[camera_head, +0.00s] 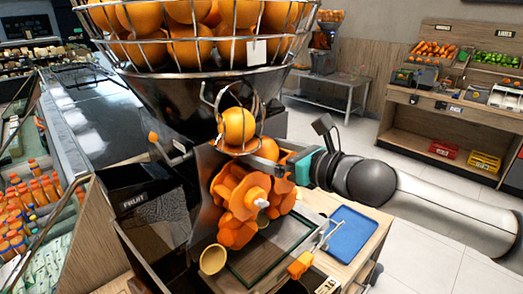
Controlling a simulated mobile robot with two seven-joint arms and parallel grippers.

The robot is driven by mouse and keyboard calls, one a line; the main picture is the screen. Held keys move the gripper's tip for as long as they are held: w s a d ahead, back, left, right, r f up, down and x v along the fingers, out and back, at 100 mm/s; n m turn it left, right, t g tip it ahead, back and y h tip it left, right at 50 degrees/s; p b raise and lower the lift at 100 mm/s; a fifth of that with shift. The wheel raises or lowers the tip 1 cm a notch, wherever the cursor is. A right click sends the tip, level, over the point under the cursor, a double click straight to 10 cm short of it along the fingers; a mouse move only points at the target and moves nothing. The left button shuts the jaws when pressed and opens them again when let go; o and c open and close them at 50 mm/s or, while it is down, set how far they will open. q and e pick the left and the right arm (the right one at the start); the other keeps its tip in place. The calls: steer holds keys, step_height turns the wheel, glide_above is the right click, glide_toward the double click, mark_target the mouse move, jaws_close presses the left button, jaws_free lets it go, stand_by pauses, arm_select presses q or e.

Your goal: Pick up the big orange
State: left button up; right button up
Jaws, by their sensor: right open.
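An orange (236,126) sits in the wire chute at the front of the juicer (165,105), below the wire basket. Many more oranges (190,45) fill the basket above it. Which of them is the big orange I cannot tell for certain. My right gripper (273,163) reaches in from the right, just below and to the right of the orange in the chute. It is open, and its fingertips are partly lost against the orange juicer parts. I see nothing held in it. My left gripper is not in view.
Orange squeezing wheels (245,192) sit directly below the chute, close to my right gripper. A blue tray (350,236) lies on the wooden counter at the right. Juice bottles (40,190) stand at the left. Produce shelves (450,95) are far right, beyond open floor.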

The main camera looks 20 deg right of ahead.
steer(key=shift+w+a, duration=0.1)
steer(key=c, duration=1.2)
steer(key=shift+c, duration=0.2)
steer(key=shift+r, duration=0.1)
